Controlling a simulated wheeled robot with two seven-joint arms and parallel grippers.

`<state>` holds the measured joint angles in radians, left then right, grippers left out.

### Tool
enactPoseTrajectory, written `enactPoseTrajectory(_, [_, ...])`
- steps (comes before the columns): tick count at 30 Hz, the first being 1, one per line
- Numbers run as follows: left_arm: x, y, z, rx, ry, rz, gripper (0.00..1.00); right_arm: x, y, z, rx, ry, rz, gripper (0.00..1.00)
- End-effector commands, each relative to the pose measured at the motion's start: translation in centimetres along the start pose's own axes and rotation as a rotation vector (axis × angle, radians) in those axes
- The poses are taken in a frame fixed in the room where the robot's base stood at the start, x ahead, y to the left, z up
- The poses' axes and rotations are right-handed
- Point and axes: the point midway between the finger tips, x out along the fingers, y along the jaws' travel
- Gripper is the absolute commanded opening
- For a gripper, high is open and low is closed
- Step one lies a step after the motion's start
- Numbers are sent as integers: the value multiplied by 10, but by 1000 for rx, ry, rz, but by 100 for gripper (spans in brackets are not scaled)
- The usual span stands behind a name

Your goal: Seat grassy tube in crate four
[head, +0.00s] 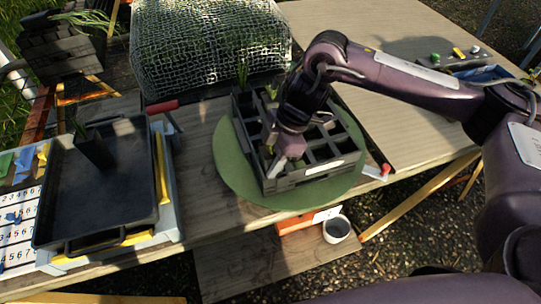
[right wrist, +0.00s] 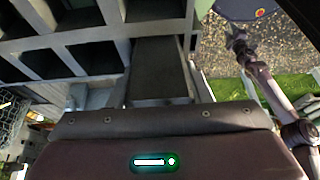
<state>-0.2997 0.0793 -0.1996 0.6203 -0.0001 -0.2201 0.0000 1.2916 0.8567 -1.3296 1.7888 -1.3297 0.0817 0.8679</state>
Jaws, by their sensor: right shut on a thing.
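A dark crate (head: 283,183) with several square compartments stands on a round green mat (head: 236,180); two tufts of grass rise from its far side. My right gripper (head: 279,150) is at the crate's near left part. It is shut on a dark square-sided tube, which shows in the right wrist view (right wrist: 160,68) between the fingers, close beside the crate's compartment walls (right wrist: 65,43). The held tube's top and lower end are hidden, so I cannot tell how deep it sits. My left gripper does not show clearly in either view.
A black tray (head: 60,205) at left holds a dark tube (head: 95,150) with grass. A mesh cover (head: 210,45) stands behind the crate. A red-handled object (head: 378,171) lies right of the mat. A white cup (head: 337,228) is below the front edge. The right tabletop is mostly clear.

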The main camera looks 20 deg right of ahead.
Motion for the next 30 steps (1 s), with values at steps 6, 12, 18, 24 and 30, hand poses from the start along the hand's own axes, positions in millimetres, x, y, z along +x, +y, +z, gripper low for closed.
enactPoseTrajectory(6, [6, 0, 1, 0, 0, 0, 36, 14, -3, 7, 2, -7, -9, 18])
enactPoseTrajectory(12, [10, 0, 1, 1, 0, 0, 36, 23, -4, 12, 2, -12, -13, 18])
enactPoseTrajectory(18, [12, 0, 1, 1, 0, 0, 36, 26, -4, 14, 0, -15, -13, 18])
enactPoseTrajectory(24, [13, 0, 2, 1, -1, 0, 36, 26, -4, 14, -1, -15, -13, 18])
enactPoseTrajectory(30, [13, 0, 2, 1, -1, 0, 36, 28, -4, 15, 0, -15, -13, 18])
